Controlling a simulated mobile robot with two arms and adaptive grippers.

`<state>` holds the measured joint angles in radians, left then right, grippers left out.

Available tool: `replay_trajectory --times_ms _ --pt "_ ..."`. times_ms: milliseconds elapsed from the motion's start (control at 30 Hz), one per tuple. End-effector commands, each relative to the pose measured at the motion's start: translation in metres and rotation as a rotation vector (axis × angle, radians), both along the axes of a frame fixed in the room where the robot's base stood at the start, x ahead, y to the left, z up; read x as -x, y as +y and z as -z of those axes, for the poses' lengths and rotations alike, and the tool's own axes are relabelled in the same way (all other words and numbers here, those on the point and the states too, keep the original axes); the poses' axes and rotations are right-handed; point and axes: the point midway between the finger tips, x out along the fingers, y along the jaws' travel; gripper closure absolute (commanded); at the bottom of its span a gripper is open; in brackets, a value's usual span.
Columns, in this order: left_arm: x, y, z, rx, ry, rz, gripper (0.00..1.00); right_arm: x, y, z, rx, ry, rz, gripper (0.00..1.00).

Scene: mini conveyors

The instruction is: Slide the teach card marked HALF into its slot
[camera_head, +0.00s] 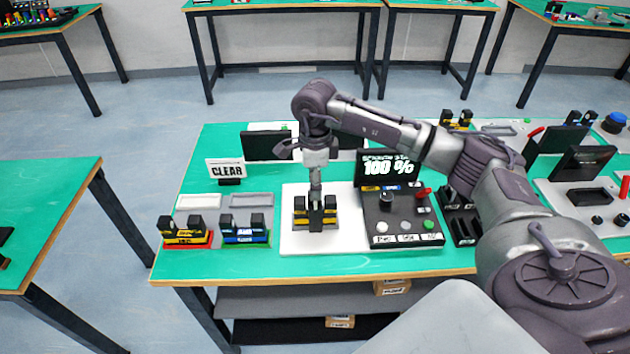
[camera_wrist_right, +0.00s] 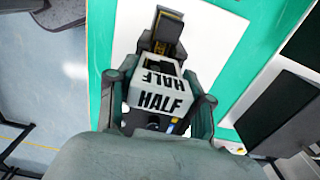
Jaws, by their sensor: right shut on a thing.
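My right gripper (camera_head: 316,215) points straight down over the white plate (camera_head: 292,243) in the head view. In the right wrist view its two fingers (camera_wrist_right: 158,108) are closed on the sides of a white card (camera_wrist_right: 160,82) with HALF printed twice in black. The card cannot be made out in the head view. A black and yellow device (camera_head: 300,212) stands on the plate right at the gripper. Whether the card touches this device, I cannot tell. No slot can be told for sure. My left gripper is not in view.
A black control box (camera_head: 400,228) with a knob and buttons stands right of the plate, below a screen reading 100 % (camera_head: 388,168). A yellow device (camera_head: 187,234), a blue device (camera_head: 244,231) and a CLEAR sign (camera_head: 226,168) stand left. A black rack (camera_head: 462,222) is at right.

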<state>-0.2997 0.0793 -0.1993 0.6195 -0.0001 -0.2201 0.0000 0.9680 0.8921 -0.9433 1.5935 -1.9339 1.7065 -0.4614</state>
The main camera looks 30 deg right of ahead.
Motion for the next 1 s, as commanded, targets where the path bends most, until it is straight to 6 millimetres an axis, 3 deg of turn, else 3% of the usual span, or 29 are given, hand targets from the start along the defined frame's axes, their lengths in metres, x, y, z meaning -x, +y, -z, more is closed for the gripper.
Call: replay_trajectory --times_ms 1000 --pt "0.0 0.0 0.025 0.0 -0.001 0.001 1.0 0.0 0.0 0.032 0.0 0.0 0.0 0.81"
